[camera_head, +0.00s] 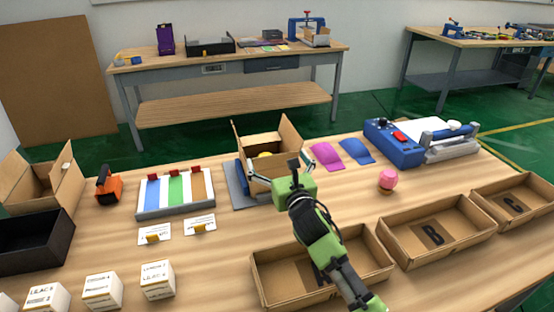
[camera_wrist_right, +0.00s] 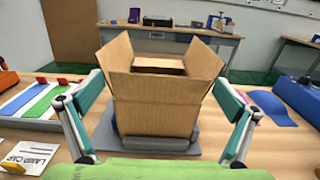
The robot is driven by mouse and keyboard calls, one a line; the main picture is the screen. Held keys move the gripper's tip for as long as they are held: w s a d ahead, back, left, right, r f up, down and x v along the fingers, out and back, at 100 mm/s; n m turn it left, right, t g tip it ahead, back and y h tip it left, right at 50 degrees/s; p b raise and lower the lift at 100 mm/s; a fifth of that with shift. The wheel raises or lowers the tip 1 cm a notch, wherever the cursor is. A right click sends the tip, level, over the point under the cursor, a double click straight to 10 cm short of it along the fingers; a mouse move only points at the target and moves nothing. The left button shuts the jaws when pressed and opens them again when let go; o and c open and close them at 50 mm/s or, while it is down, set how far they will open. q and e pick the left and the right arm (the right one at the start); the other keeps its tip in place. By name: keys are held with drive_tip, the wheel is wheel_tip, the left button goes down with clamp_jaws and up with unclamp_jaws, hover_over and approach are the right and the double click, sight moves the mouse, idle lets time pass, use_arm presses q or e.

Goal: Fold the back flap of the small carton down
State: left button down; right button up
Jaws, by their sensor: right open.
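The small carton (camera_head: 272,183) stands open-topped on a grey-blue base (camera_head: 243,196) near the middle of the table. Its left and right flaps stand up and lean outward; a yellow thing shows inside in the head view (camera_head: 265,155). The carton also fills the middle of the right wrist view (camera_wrist_right: 155,112); its back flap (camera_wrist_right: 158,62) shows behind the opening, its exact angle unclear. My right gripper (camera_head: 281,168) is open on the near side of the carton, its fingers spread left and right of it in the right wrist view. My left gripper is out of view.
A tray of coloured strips (camera_head: 175,192) and an orange tool (camera_head: 108,187) lie left. A larger open carton (camera_head: 40,185) stands far left. Purple and blue pieces (camera_head: 340,153) and a blue machine (camera_head: 393,143) are right. Cardboard bins (camera_head: 437,232) line the near right edge.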

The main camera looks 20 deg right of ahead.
clamp_jaws()
idle(0.4)
unclamp_jaws()
drive_tip(key=shift+s, duration=0.15)
idle(0.3)
drive_tip(key=s, duration=1.1)
drive_tip(key=shift+s, duration=0.4)
